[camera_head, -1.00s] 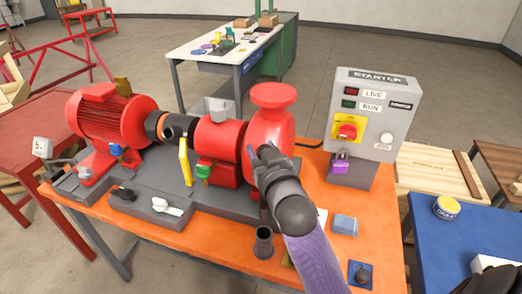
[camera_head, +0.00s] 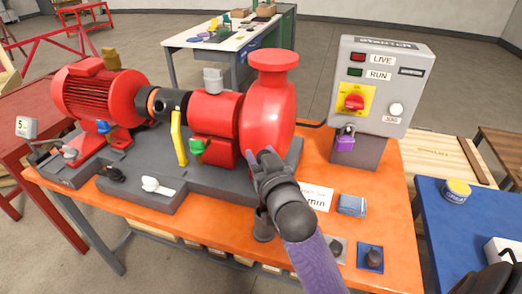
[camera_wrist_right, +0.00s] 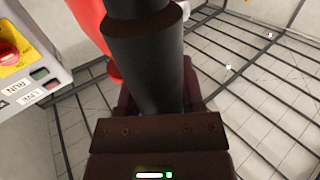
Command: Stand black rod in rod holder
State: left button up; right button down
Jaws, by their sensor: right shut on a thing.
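My right gripper (camera_head: 264,162) is in front of the red pump casing, above the orange table (camera_head: 240,232). In the right wrist view its jaws are shut on a thick black stepped cylinder, the black rod (camera_wrist_right: 145,70), which runs out of the top of that view. In the head view the rod cannot be made out behind my fingers. The dark grey, cup-like rod holder (camera_head: 263,228) stands on the table near its front edge, just below my right wrist, its upper part partly covered by it.
The red pump (camera_head: 268,110) and motor (camera_head: 98,95) sit on a grey base behind the gripper. A starter box (camera_head: 380,80) stands at the right. A white card (camera_head: 318,197), a blue block (camera_head: 352,204) and a blue plate with a black knob (camera_head: 370,257) lie right of my wrist.

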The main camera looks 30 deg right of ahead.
pick_arm(q)
jog(key=shift+f, duration=0.35)
pick_arm(e)
jog(key=shift+f, duration=0.55)
pick_arm(q)
jog(key=shift+a, duration=0.1)
pick_arm(e)
jog(key=shift+c, duration=0.7)
grip_release()
pick_arm(q)
jog(key=shift+a, duration=0.25)
pick_arm(e)
jog(key=shift+s+a, duration=0.1)
jog(key=shift+s, duration=0.3)
pick_arm(q)
jog(key=shift+d+r+p, duration=0.25)
jog(key=shift+r+p, duration=0.15)
jog(key=shift+r, duration=0.15)
pick_arm(e)
jog(key=v, duration=0.9)
